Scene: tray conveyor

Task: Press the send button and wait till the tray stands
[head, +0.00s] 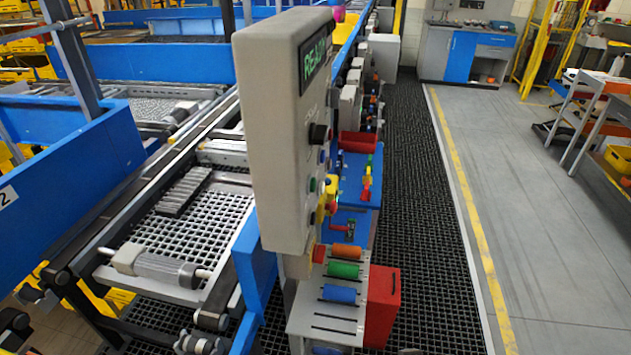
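A beige control box (275,130) stands in the middle of the head view, seen nearly edge-on. Its green display (314,58) seems to read READY. A black knob (318,133), a green button (313,184) and a red knob (332,208) on yellow show on its face. I cannot tell which control is the send button. A grey grid tray (222,222) lies on the conveyor left of the box. A cylindrical part (160,266) and a ribbed grey block (183,192) lie on it. One frame does not show whether it moves. Neither gripper is in view.
A rack with coloured rollers (343,270) and a red bin (383,308) stand below the box. Blue side guards (75,150) line the conveyor at left. The dark grid mat (425,200) and grey floor (545,230) at right are clear.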

